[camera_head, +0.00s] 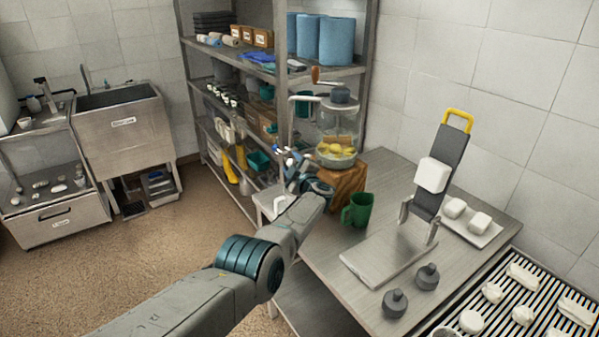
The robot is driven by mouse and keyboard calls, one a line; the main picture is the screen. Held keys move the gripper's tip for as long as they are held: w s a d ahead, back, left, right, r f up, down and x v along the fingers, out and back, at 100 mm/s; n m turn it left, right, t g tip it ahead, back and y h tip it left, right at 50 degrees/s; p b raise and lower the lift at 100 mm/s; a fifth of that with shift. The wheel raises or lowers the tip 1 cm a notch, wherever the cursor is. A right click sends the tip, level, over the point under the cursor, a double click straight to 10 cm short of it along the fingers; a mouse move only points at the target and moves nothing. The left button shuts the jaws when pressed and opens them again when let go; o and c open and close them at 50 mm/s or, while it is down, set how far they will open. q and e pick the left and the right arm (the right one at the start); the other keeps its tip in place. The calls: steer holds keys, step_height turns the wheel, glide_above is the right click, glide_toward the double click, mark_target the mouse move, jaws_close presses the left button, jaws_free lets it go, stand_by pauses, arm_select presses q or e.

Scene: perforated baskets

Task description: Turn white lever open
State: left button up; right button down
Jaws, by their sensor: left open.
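A glass jar device (338,128) with yellow pieces inside stands on a wooden block (347,180) at the back left of the grey table. A thin white lever-like bar (306,98) sticks out to the left near the jar's top; I cannot tell for sure that it is the white lever. My left arm reaches in from the bottom, and my left gripper (291,163) is open beside the block, below the white bar and apart from it. My wrist hides part of the table's left corner. My right gripper is not in view.
A green mug (357,210) stands close to my wrist on the right. Two dark knobbed weights (395,303) sit at the table's front. A metal shelf (282,120) stands behind the gripper.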

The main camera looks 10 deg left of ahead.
arm_select(q)
steer(key=p+v, duration=0.4)
steer(key=v, duration=0.1)
steer(key=shift+d+r, duration=0.1)
steer(key=shift+r, duration=0.1)
glide_toward(294, 164)
steer(key=shift+w+f+p, duration=0.15)
steer(key=shift+f+p, duration=0.15)
steer(key=shift+p, duration=0.05)
steer(key=shift+f, duration=0.1)
